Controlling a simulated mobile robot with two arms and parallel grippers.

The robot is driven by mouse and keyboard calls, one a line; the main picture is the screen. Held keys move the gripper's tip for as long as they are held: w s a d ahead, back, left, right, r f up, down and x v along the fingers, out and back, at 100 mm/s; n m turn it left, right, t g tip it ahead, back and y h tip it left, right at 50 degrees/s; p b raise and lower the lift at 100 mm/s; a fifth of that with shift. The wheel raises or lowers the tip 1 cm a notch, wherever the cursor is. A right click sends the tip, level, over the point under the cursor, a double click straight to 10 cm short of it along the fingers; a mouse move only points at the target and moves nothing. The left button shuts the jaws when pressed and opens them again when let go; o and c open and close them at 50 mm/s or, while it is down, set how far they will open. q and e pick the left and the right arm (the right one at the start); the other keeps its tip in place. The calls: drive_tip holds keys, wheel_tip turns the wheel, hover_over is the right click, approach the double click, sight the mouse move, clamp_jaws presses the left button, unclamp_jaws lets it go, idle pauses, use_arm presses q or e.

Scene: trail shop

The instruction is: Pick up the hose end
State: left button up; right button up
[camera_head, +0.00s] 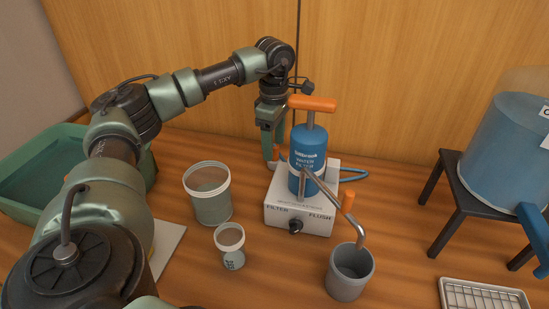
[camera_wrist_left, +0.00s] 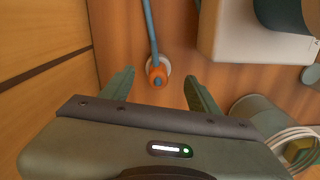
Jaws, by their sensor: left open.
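The hose end (camera_wrist_left: 157,77) is an orange tip on a thin blue hose (camera_wrist_left: 150,25), seen in the left wrist view with a pale round piece around it. My left gripper (camera_wrist_left: 159,76) is open, with one finger on each side of the hose end in that view; I cannot tell how far above it the fingers are. In the head view my left gripper (camera_head: 273,150) points down behind the left of the water filter pump (camera_head: 308,150). The blue hose (camera_head: 352,174) also shows behind the pump there.
The pump stands on a white box (camera_head: 312,215) beside the left gripper. In front are a large clear cup (camera_head: 210,195), a small cup (camera_head: 231,246) and a grey cup (camera_head: 349,274) under the spout. A green bin (camera_head: 30,170) stands left, a blue tank (camera_head: 505,150) right.

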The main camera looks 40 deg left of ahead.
use_arm(q)
wheel_tip(320, 180, down, 4)
drive_tip(key=shift+w+a+r, duration=0.1)
drive_tip(key=shift+w, duration=0.05)
drive_tip(key=c, duration=1.3)
wheel_tip(320, 180, up, 14)
wheel_tip(320, 180, up, 6)
drive_tip(key=p, duration=0.2)
hover_over(275, 145)
drive_tip(key=shift+r, duration=0.1)
